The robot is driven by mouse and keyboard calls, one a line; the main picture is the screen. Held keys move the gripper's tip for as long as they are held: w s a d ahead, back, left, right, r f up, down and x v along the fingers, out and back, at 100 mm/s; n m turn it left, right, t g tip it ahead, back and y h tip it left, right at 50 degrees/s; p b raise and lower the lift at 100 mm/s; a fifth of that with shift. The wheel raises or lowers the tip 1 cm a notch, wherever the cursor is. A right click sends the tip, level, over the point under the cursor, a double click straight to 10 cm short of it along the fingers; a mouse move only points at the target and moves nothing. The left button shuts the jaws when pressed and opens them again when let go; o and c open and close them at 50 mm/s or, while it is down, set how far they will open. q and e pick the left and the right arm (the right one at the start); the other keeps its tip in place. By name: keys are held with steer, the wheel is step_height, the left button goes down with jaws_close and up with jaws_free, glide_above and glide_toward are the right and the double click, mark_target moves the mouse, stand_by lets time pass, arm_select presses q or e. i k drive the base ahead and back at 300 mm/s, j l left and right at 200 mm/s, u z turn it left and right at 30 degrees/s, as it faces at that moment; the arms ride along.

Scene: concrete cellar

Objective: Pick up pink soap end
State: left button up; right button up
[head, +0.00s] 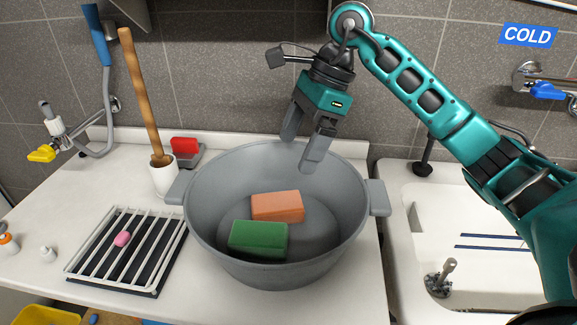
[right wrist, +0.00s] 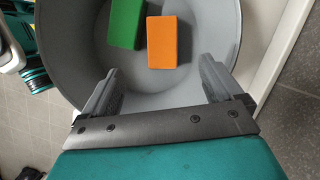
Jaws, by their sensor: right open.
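My right gripper (head: 302,154) is open and empty, pointing down over the back of the grey tub, well to the right of the soap. In the right wrist view its two fingers (right wrist: 158,88) stand apart with nothing between them. My left gripper is not in either view.
The grey tub (head: 200,219) stands between my right gripper and the rack, holding an orange block (head: 277,206) and a green block (head: 258,239). A white cup (head: 165,180) with a wooden-handled tool stands behind the rack. A sink (head: 480,215) is at right.

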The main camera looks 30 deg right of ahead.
mark_target(123, 237)
steer(key=k, duration=1)
